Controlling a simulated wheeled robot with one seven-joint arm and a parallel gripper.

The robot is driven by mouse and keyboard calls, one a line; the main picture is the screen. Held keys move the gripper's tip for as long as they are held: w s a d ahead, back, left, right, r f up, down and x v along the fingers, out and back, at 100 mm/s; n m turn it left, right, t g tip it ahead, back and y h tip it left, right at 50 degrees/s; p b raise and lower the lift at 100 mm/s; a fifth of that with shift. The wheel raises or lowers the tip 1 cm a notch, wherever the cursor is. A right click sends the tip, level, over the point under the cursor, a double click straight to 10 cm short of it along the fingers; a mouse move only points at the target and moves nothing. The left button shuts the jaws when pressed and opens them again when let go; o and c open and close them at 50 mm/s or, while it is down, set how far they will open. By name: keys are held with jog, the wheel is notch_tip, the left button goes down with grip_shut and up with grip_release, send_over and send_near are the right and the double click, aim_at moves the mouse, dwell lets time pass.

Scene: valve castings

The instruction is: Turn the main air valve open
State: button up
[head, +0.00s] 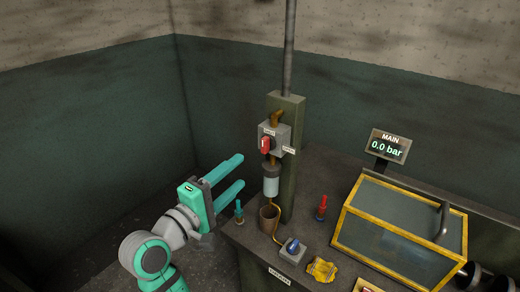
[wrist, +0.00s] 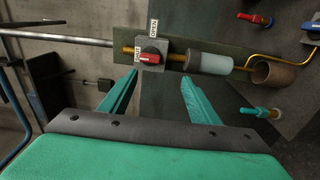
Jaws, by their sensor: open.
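The main air valve is a grey box (head: 280,137) on a green post, with a red handle (head: 265,144). The OPEN plate (wrist: 153,27) is a quarter turn away. A display (head: 388,146) reads MAIN 0.0 bar. My gripper (head: 241,170) is open and empty, left of and a little below the valve. In the wrist view the handle is just beyond the gap between my fingers (wrist: 158,76), apart from them.
Below the valve are a pale cylinder (head: 271,184) and a brown cup (head: 268,217). The bench also holds a green-topped fitting (head: 239,212), a red one (head: 321,207), a blue knob (head: 292,246), a yellow cloth (head: 321,269) and a yellow-framed case (head: 345,221).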

aim_at(262, 147)
jog(key=shift+h, duration=0.3)
jog(key=x, duration=0.3)
jog(key=r+x, duration=0.1)
jog(key=x, duration=0.3)
jog(key=r+x, duration=0.1)
jog(key=x, duration=0.2)
jog(key=shift+d, duration=0.3)
jog(key=c, duration=1.1)
